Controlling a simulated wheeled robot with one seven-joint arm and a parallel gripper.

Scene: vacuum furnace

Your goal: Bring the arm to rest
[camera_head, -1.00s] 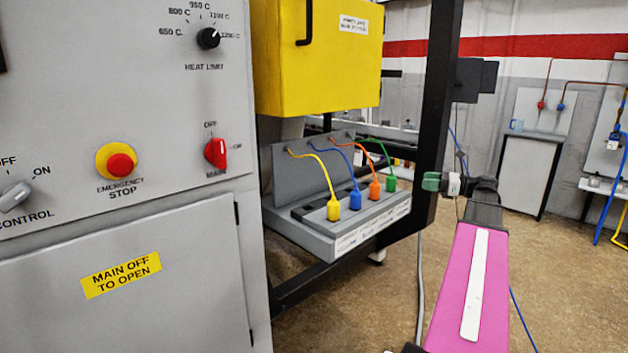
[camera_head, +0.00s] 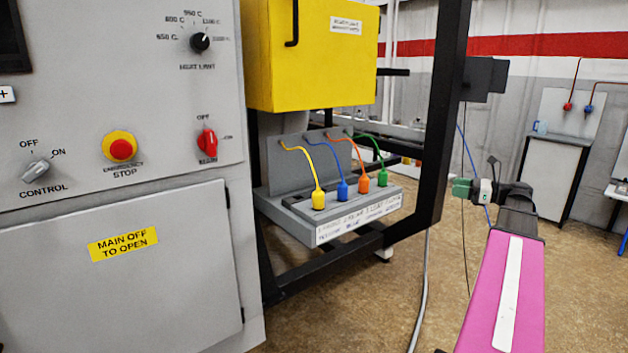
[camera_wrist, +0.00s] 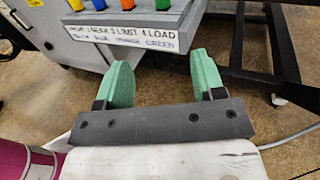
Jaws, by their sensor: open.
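My gripper (camera_wrist: 158,84) is open, its two green fingers apart with nothing between them, above the floor in the wrist view. In the head view my gripper (camera_head: 462,188) shows at the end of my pink arm, at the right, clear of the black frame. The grey connector box (camera_head: 340,212) with yellow, blue, orange and green plugs stands to the left of my gripper. In the wrist view the box's labelled front (camera_wrist: 125,34) lies beyond the fingers, apart from them.
The grey control cabinet (camera_head: 120,245) fills the left, with a red stop button (camera_head: 121,149) and a red main switch (camera_head: 208,142). A yellow housing (camera_head: 312,60) sits above the connector box. A black upright post (camera_head: 447,110) stands left of my gripper. Open floor lies beyond.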

